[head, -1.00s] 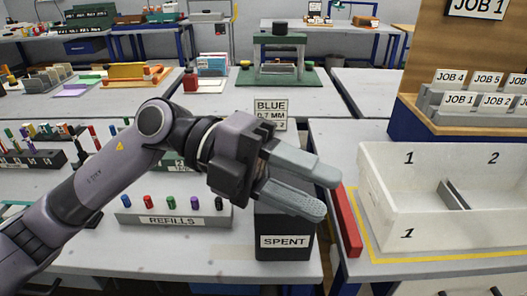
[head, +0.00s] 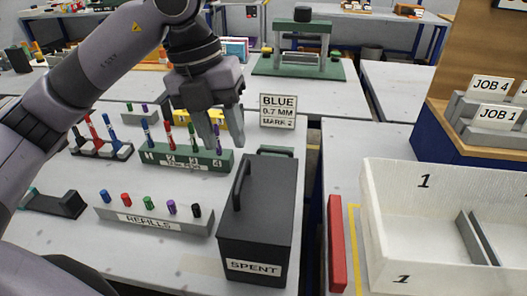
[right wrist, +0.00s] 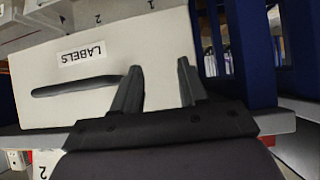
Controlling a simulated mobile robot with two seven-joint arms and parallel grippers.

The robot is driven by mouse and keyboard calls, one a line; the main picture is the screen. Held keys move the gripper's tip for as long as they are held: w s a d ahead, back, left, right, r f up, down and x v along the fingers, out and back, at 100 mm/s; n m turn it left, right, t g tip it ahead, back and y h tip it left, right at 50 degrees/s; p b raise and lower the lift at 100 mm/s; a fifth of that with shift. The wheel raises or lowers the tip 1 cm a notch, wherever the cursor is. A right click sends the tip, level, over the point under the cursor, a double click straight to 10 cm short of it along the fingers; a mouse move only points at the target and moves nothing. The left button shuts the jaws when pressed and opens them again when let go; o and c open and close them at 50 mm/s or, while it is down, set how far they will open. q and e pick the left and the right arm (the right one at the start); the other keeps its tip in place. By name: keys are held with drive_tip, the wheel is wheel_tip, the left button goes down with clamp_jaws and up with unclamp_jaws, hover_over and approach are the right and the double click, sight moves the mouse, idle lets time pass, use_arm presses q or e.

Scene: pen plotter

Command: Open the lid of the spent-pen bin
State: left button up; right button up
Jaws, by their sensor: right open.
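The spent-pen bin (head: 256,258) is a dark grey box labelled SPENT near the table's front edge in the head view. Its flat lid (head: 268,195) lies shut on top, with an upright bar handle (head: 237,185) along the left side. My left gripper (head: 223,142) points down behind and left of the bin, in front of the pen rack, apart from the lid. Its fingers are apart, and a purple pen shows between them; I see no grip on it. My right gripper (right wrist: 158,95) is open and empty in the right wrist view, facing a white LABELS drawer front (right wrist: 110,60).
A grey REFILLS block (head: 155,220) with coloured caps stands left of the bin. A green pen rack (head: 188,158) and a BLUE sign (head: 278,110) stand behind. A red bar (head: 337,240) and a white divided tray (head: 385,235) are to the right.

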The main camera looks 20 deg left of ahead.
sight(241, 174)
use_arm(q)
drive_tip(key=f, duration=0.2)
drive_tip(key=d+f, duration=0.1)
drive_tip(key=f, duration=0.4)
drive_tip(key=shift+w+d, duration=0.35)
drive_tip(key=shift+w, duration=0.05)
clamp_jaws()
